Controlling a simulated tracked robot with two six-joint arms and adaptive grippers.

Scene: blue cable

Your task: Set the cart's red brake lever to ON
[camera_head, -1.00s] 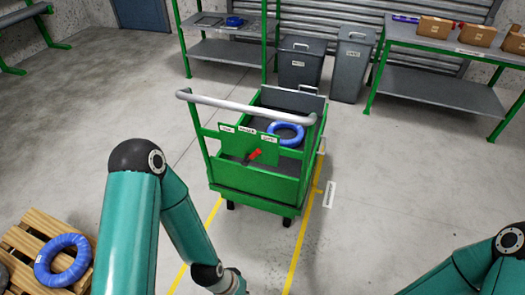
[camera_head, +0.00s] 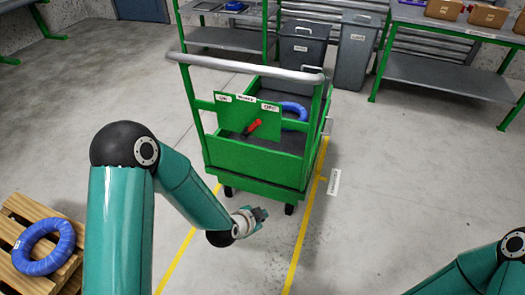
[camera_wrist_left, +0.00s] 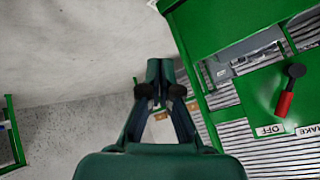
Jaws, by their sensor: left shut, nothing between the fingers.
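The red brake lever (camera_head: 253,126) sits on the green panel (camera_head: 232,117) at the near end of the green cart (camera_head: 250,165). Its red handle leans up and right, toward the OFF label (camera_head: 270,107); the ON label (camera_head: 222,98) is at the panel's left. In the left wrist view the lever (camera_wrist_left: 285,103) is at the right, its handle pointing toward the OFF label (camera_wrist_left: 269,130). My left gripper (camera_head: 261,214) is shut and empty, below and in front of the panel, apart from the lever; its fingers show in the wrist view (camera_wrist_left: 160,92). My right gripper is out of view.
The cart's grey push bar (camera_head: 250,70) runs above the panel. A blue cable coil (camera_head: 293,113) lies in the cart. Another coil (camera_head: 43,247) lies on a wooden pallet (camera_head: 18,207) at the left. Grey bins (camera_head: 301,50) and shelves stand behind. Floor around the cart is clear.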

